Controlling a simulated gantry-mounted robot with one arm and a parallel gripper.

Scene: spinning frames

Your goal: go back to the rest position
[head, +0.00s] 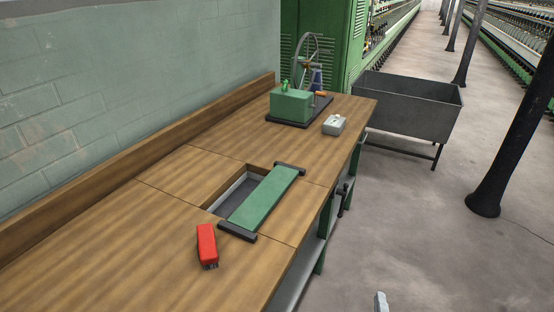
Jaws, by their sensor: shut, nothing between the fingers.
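The tip of my gripper (381,302) pokes into the head view at the bottom edge, right of centre. It looks shut and empty, over the concrete floor and apart from the bench. The rest of the gripper and the arm is cut off by the frame. The wooden workbench (90,245) runs along the wall on the left.
A red tool (207,243) lies on the bench. A green sliding cover (263,198) with dark end bars partly covers a recess (232,191). Farther back are a green machine (291,105) with a wheel and a grey box (334,125). A dark metal trough (405,115) and black posts (510,130) stand right.

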